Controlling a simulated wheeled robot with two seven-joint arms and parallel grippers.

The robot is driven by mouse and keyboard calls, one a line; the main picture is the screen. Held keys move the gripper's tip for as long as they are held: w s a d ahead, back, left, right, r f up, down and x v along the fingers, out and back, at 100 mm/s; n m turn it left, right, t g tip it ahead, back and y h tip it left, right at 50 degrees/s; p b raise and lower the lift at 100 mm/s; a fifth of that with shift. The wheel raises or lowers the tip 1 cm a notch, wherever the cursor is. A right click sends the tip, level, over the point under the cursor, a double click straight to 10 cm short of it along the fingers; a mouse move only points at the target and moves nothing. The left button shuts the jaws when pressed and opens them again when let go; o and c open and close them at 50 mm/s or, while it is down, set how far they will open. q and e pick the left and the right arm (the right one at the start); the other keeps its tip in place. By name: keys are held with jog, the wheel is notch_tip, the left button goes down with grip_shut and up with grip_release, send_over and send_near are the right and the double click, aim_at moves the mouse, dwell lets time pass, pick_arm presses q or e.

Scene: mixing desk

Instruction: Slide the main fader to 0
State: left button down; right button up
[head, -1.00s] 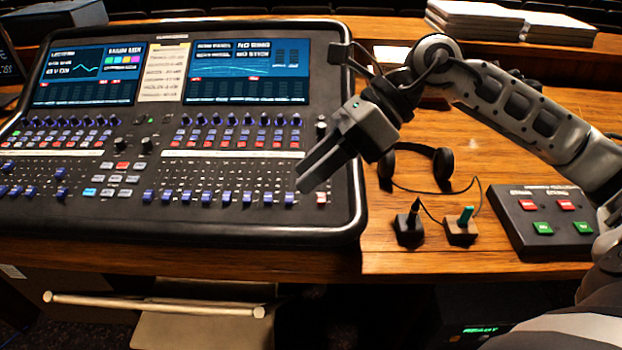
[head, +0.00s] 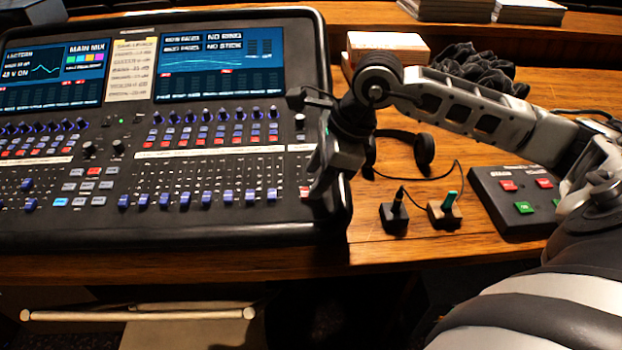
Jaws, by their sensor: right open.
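The mixing desk (head: 222,228) fills the left of the head view, its rows of blue fader caps along the front. The main fader (head: 304,192), a red cap at the right end of the row, sits low, in line with the low blue caps. My right gripper (head: 317,188) points down at the desk's right edge, its fingers beside and partly over the red cap. It is open; whether a finger touches the cap cannot be told. The slot above the cap is partly hidden by the gripper. My left gripper is out of view.
Two small stands, a black one (head: 394,219) and a wooden one (head: 444,213), stand right of the desk. A button box (head: 517,205) is further right. Bare wood lies between desk and stands.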

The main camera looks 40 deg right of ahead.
aim_at(305, 194)
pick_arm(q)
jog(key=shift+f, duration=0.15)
pick_arm(e)
jog(key=shift+x, duration=1.45)
jog(key=shift+c, duration=0.3)
